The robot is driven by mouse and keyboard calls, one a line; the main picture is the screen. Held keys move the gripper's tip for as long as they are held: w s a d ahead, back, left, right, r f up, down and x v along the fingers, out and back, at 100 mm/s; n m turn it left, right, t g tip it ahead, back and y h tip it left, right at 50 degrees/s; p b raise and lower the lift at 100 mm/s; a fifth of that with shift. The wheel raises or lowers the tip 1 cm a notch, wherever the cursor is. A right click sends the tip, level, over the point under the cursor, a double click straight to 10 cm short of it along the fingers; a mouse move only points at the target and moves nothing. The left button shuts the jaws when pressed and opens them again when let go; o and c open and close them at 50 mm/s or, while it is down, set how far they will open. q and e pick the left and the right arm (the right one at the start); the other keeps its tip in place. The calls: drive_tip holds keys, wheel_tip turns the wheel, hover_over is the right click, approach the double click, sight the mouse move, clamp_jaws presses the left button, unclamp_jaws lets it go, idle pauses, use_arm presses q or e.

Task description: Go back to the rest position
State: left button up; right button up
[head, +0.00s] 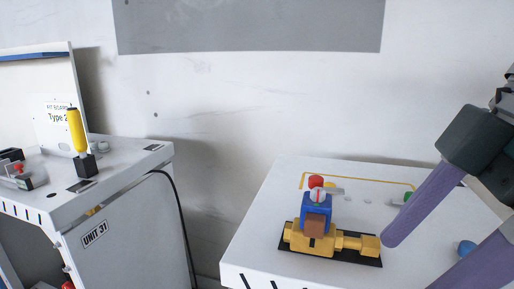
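My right gripper (412,266) comes in at the right edge of the head view. Its two long purple fingers stand wide apart and point down to the left, with nothing held between them. One fingertip appears beside the right end of a yellow and blue fixture (317,222); I cannot tell whether they touch. The other finger is cut off by the bottom edge. My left gripper is not in view.
The fixture sits on a black plate on a white table (250,238). A blue knob (466,248) shows between the purple fingers. At left, a white unit (125,230) carries a yellow-handled lever (77,130). A black cable (180,215) hangs between.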

drive_tip(key=s+a+f+m+t, duration=0.1)
drive_tip(key=s+a+f+m, duration=0.2)
drive_tip(key=s+f+m, duration=0.35)
drive_tip(key=s+d+f+m+h, duration=0.4)
drive_tip(key=s+d+f+m, duration=0.2)
drive_tip(key=s+d, duration=0.25)
wheel_tip(320, 180, up, 22)
drive_tip(key=p, duration=2.1)
drive_tip(key=shift+w+d+f+t+p, duration=0.15)
drive_tip(key=shift+w+f+t+p, duration=0.1)
drive_tip(key=shift+w+t+p, duration=0.2)
drive_tip(key=shift+n, duration=0.25)
